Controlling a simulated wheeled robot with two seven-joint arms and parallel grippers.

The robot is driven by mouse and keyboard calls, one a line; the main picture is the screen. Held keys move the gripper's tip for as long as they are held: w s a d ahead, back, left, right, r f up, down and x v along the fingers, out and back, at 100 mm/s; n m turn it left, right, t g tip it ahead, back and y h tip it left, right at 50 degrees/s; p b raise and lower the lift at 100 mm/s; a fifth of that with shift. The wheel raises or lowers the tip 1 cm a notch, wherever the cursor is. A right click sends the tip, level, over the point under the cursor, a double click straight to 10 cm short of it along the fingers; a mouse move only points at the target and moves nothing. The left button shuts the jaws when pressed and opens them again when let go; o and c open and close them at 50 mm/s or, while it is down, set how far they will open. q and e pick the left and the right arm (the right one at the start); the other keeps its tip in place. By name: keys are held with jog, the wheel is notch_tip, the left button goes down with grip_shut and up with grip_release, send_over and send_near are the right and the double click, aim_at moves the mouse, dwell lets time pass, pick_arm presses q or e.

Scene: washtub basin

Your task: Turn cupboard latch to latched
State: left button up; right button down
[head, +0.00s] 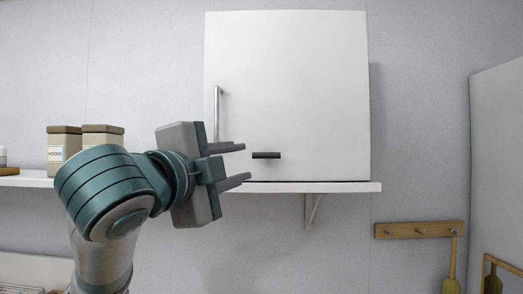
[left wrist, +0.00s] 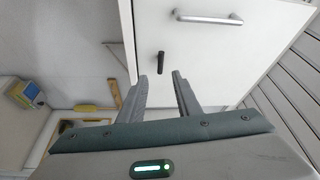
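The white cupboard (head: 300,90) is closed on the wall in the head view, with a vertical metal bar handle (head: 218,110) at its left edge. The latch (head: 266,155) is a small dark bar lying horizontal near the bottom of the door. In the left wrist view the latch (left wrist: 161,62) shows just beyond the fingertips, between them. My left gripper (head: 242,162) is open and empty, left of the latch and apart from it, its fingers pointing toward it. The bar handle also shows in the left wrist view (left wrist: 208,18). My right gripper is in neither view.
A white shelf (head: 345,187) with a bracket (head: 312,210) is under the cupboard. Two canisters (head: 103,138) stand on a shelf at the left. A wooden peg rack (head: 420,230) hangs at the lower right.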

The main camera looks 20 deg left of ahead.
aim_at(264, 156)
pick_arm(q)
jog(key=w+p, duration=0.1)
jog(key=w, duration=0.2)
jog(key=w+p, duration=0.2)
jog(key=w, duration=0.2)
jog(key=w+d+r+p, duration=0.1)
jog(key=w, duration=0.3)
jog(key=shift+p, duration=0.4)
